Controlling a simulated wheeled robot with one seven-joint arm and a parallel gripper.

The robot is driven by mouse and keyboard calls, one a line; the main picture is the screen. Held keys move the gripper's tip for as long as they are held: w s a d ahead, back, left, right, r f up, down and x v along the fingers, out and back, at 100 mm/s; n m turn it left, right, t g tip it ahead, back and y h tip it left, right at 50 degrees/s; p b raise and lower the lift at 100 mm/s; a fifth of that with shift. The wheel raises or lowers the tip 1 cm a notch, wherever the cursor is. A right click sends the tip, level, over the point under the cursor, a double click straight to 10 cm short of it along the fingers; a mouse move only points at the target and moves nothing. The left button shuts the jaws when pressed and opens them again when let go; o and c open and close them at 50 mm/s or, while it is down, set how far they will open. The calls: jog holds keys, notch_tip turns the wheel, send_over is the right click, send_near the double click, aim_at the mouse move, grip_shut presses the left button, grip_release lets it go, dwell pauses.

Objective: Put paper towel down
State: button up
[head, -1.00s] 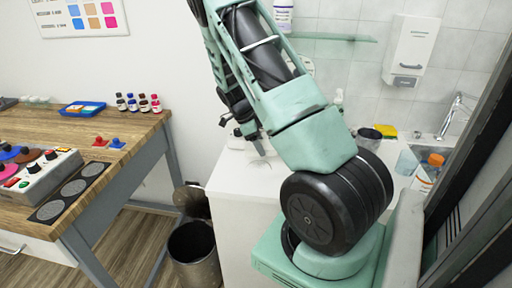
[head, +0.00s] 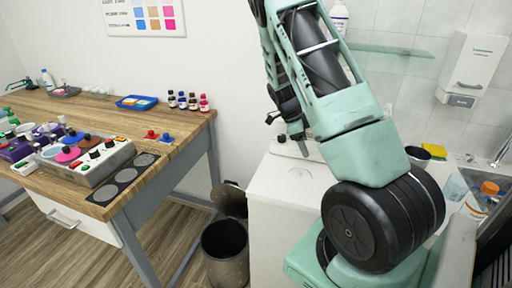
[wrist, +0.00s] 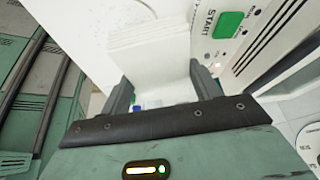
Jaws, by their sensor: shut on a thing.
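The paper towel (wrist: 148,42) is a white, flat, layered piece standing up between the fingers in the wrist view. My gripper (wrist: 161,78) is shut on its lower part. Behind the towel is a white surface, and I cannot tell whether the towel touches it. In the head view my arm rises beside the white cabinet (head: 285,190), and I cannot make out the towel there.
A white device with a green START button (wrist: 229,25) is close at the right in the wrist view. A wooden table (head: 90,108) holds a control box (head: 88,160) and small bottles (head: 188,101). A bin (head: 225,250) stands on the floor. A dispenser (head: 473,65) hangs on the tiled wall.

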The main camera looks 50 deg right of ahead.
jog(key=w+a+n, duration=0.1)
jog(key=a+n, duration=0.1)
jog(key=w+a+f+n+t+h, duration=0.1)
jog(key=w+a+n, duration=0.1)
jog(key=n, duration=0.1)
jog(key=w+a+f+n+t, duration=0.1)
jog(key=w+a+n, duration=0.1)
jog(key=shift+w+h, duration=0.1)
jog(key=shift+h, duration=0.3)
jog(key=w+a+n+t, duration=0.1)
jog(key=a+n, duration=0.1)
jog(key=w+a+f+n+t, duration=0.1)
jog(key=a+n, duration=0.1)
jog(key=w+a+n+t, duration=0.1)
jog(key=a+n, duration=0.2)
jog(key=shift+w+f, duration=0.25)
jog(key=shift+w, duration=0.15)
jog(key=w+a+f+n+t+y, duration=0.1)
jog(key=a+n+t+y, duration=0.2)
jog(key=a+n, duration=1.1)
jog(key=a+y, duration=0.1)
jog(key=a, duration=0.6)
jog(key=shift+w+f+n+t+y, duration=0.2)
jog(key=shift+f+n+t+y, duration=0.1)
jog(key=shift+n, duration=0.1)
